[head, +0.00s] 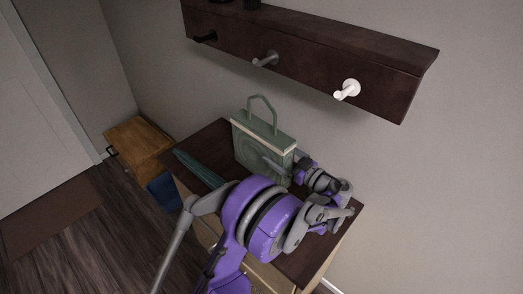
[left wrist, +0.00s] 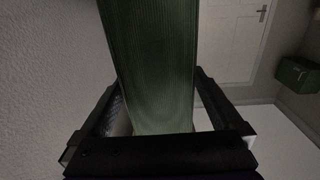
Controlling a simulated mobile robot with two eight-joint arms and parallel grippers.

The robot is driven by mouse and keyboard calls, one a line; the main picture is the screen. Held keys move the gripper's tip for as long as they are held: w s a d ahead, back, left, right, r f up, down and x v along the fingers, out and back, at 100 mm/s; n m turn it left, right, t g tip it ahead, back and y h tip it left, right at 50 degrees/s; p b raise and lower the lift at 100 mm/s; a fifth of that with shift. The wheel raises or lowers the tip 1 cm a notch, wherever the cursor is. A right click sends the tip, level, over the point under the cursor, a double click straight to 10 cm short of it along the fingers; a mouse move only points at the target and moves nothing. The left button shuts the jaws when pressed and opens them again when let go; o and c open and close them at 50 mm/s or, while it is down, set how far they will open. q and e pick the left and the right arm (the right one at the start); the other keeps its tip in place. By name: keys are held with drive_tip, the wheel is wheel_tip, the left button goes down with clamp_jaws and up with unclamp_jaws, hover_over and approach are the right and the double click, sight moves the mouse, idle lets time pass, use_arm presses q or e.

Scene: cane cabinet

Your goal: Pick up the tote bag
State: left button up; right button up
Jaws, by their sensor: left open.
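The green tote bag (head: 256,141) with a pale top band and an upright looped handle stands on the dark cabinet top (head: 208,141), against the wall. My left gripper (head: 281,166) is at the bag's right side, with a finger showing across its front face. In the left wrist view, the bag's ribbed green side (left wrist: 152,65) runs between the two spread fingers of my left gripper (left wrist: 156,78). The fingers are open; I cannot tell whether either touches the bag. My purple arm hides part of the cabinet top. My right gripper is not in view.
A dark wall rack (head: 310,55) with black, grey and white hooks (head: 347,90) hangs above the bag. A teal folded item (head: 198,168) lies left of it. A wooden cabinet (head: 137,138) and blue item (head: 164,191) are farther left. Floor near the brown rug (head: 48,218) is clear.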

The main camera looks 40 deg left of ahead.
sight(254, 138)
use_arm(q)
drive_tip(key=a, duration=0.3)
drive_tip(key=shift+w+a, duration=0.3)
drive_tip(key=shift+a, duration=0.05)
drive_tip(key=shift+c, duration=0.9)
drive_tip(key=c, duration=1.3)
drive_tip(key=shift+o, duration=0.2)
drive_tip(key=shift+s+r, duration=0.1)
